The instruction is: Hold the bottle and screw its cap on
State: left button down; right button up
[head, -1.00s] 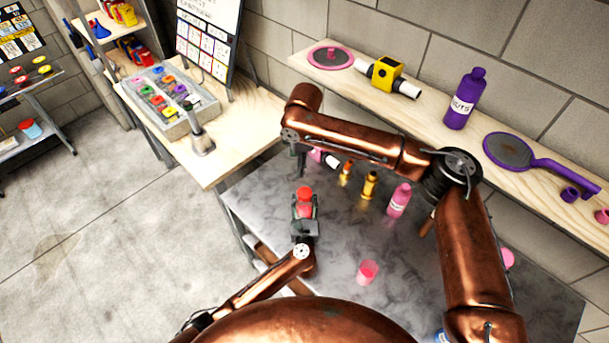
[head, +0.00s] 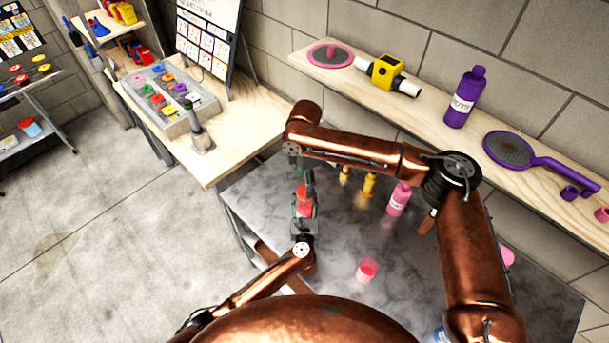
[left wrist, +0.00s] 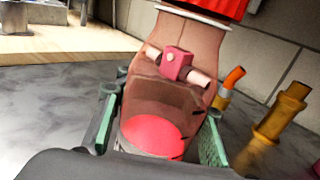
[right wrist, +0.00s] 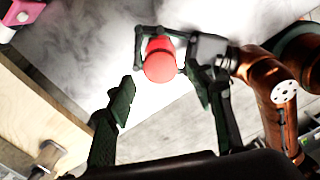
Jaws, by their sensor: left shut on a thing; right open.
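The bottle (left wrist: 150,88) is see-through and brownish pink, with pink contents low inside. A red cap (right wrist: 160,60) sits at its top; whether it is threaded on cannot be told. My left gripper (left wrist: 160,130) is shut around the bottle's lower body, a finger on each side. In the head view the bottle (head: 305,208) stands upright above the grey table's left part, mostly hidden by grippers. My right gripper (right wrist: 162,92) is open and empty, pointing down at the cap, which appears between and beyond its fingers, apparently untouched.
A wooden shelf (head: 425,110) runs behind. A wooden bench (head: 235,150) stands at the left. The table's front middle is mostly clear.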

aim_at(305, 206)
jog(key=shift+f, duration=2.15)
jog(key=shift+c, duration=0.7)
jog(key=c, duration=1.1)
jog(key=m, duration=0.5)
jog(key=o, duration=1.4)
jog(key=shift+r, duration=0.1)
